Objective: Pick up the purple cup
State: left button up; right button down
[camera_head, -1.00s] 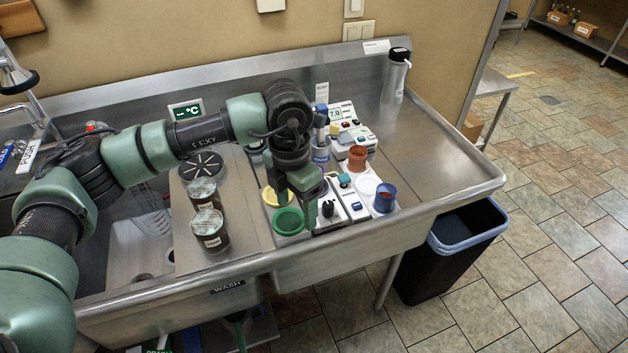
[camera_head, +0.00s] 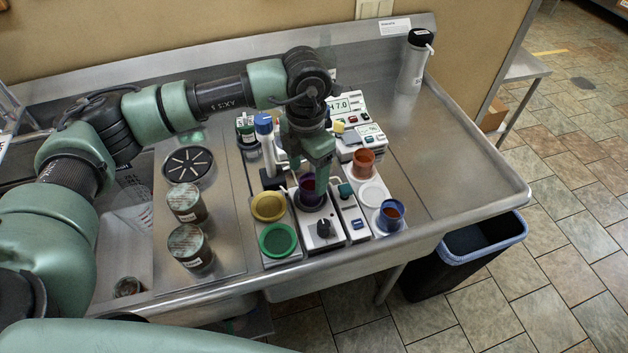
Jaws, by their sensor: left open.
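The purple cup (camera_head: 306,195) stands on a white device with a black knob, in the middle of the bench in the head view. It is partly hidden by my left gripper. My left gripper (camera_head: 318,184) points down right at the cup, with its fingers at the cup's rim. It is open. Whether a finger touches the cup or is inside it, I cannot tell. My right gripper does not show.
Yellow (camera_head: 268,206) and green (camera_head: 277,240) cups stand close on the left, orange (camera_head: 363,162) and blue (camera_head: 391,214) ones on the right. Two lidded jars (camera_head: 191,247) are farther left. A white bottle (camera_head: 413,62) stands at the back right. The right bench end is clear.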

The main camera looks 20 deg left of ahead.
aim_at(310, 187)
pick_arm(q)
jog(key=shift+s+f, duration=0.25)
jog(key=shift+s, duration=0.05)
jog(key=f+p, duration=0.1)
jog(key=f, duration=0.1)
jog(key=w+f+p, duration=0.1)
jog(key=f+p, duration=0.1)
jog(key=shift+d+f, duration=0.2)
jog(key=shift+f, duration=0.5)
jog(key=shift+s+r, duration=0.1)
jog(key=shift+s, duration=0.05)
jog(key=shift+c, duration=0.9)
grip_shut()
